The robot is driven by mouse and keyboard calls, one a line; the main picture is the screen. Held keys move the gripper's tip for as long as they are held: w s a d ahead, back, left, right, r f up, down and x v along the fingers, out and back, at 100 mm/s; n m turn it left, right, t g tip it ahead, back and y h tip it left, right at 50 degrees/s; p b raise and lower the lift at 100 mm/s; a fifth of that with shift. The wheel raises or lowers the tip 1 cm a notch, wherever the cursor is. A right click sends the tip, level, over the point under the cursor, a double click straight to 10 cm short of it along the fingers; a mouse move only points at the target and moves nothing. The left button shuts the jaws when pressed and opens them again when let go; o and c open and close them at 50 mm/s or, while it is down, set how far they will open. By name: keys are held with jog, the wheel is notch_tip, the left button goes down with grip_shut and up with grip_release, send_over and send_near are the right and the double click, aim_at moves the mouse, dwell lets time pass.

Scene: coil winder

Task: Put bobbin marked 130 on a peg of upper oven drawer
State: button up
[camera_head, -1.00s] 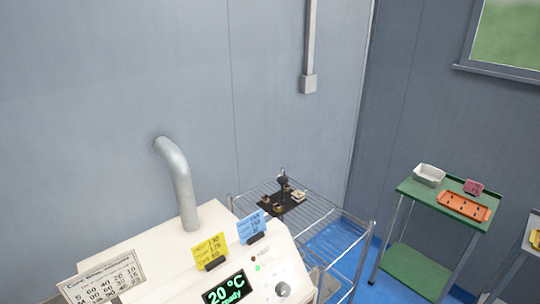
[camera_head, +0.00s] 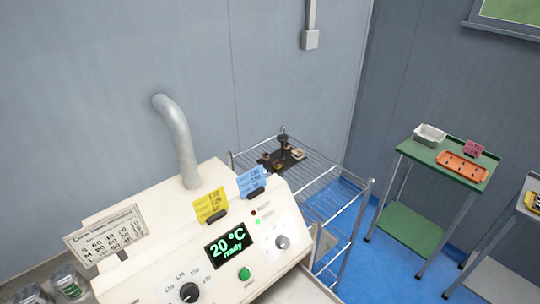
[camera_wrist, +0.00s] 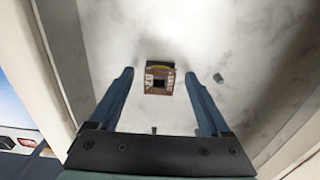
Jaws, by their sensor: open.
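In the wrist view my gripper (camera_wrist: 160,88) is open, with its two blue fingers spread. A small brown, squarish bobbin-like piece (camera_wrist: 159,69) with a dark square centre shows between the fingers, over a pale mottled surface. No number on it can be read, and I cannot tell whether it sits on a peg. Small dark stubs stand on that surface, one right of the fingers (camera_wrist: 218,77). The white oven (camera_head: 150,240) shows in the head view, its display reading 20 °C ready. Its drawers and my gripper are out of the head view.
A yellow card (camera_head: 210,203) and a blue card (camera_head: 252,181) stand on the oven. A wire rack (camera_head: 318,190) behind holds a dark plate with small parts. A green cart (camera_head: 408,158) carries a white bin (camera_head: 430,135) and an orange tray (camera_head: 462,166). Jars (camera_head: 68,284) stand lower left.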

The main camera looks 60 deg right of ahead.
notch_tip(320, 180, up, 12)
jog(key=shift+b, duration=0.4)
dwell(0.6)
